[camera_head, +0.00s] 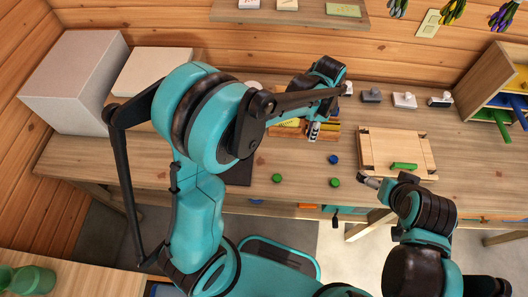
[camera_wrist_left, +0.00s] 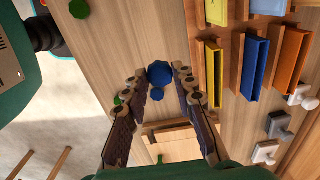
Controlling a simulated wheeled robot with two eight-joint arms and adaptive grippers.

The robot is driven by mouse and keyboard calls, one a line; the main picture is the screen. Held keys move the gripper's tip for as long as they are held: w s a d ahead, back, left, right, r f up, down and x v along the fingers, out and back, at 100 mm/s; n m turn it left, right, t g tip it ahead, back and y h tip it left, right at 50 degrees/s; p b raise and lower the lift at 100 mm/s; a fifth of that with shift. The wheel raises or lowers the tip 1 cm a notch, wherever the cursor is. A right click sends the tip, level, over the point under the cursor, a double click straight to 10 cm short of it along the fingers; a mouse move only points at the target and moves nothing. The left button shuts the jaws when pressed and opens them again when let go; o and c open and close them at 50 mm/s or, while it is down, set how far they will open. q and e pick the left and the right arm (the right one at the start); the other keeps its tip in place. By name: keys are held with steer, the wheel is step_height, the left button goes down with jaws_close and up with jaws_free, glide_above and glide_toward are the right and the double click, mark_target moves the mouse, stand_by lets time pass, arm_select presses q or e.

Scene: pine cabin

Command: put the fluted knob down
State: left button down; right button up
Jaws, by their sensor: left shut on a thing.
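The blue fluted knob (camera_wrist_left: 159,72) is between the fingertips of my left gripper (camera_wrist_left: 160,76) in the left wrist view. My left gripper (camera_head: 313,136) is shut on it, above the table in front of the coloured holders. The held knob cannot be made out in the head view. Another blue knob (camera_head: 333,160) lies on the table, with a green knob (camera_head: 335,182) nearer me and a second green knob (camera_head: 276,178) to the left. My right gripper (camera_head: 370,181) is by the table's front edge; its jaws are too small to read.
A wooden tray (camera_head: 368,142) with a green bar (camera_head: 404,166) lies at the right. Yellow (camera_wrist_left: 214,75), blue (camera_wrist_left: 254,68) and orange (camera_wrist_left: 290,60) holders stand behind the knobs. Several grey and white pieces line the back. Bare table lies around the loose knobs.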

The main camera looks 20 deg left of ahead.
arm_select(q)
steer(key=b, duration=0.2)
glide_above(278, 157)
step_height(278, 157, down, 6)
steer(key=shift+f, duration=0.25)
step_height(278, 157, down, 4)
steer(key=shift+w+f+b, duration=0.1)
steer(key=shift+b, duration=0.9)
steer(key=c, duration=1.2)
jaws_free()
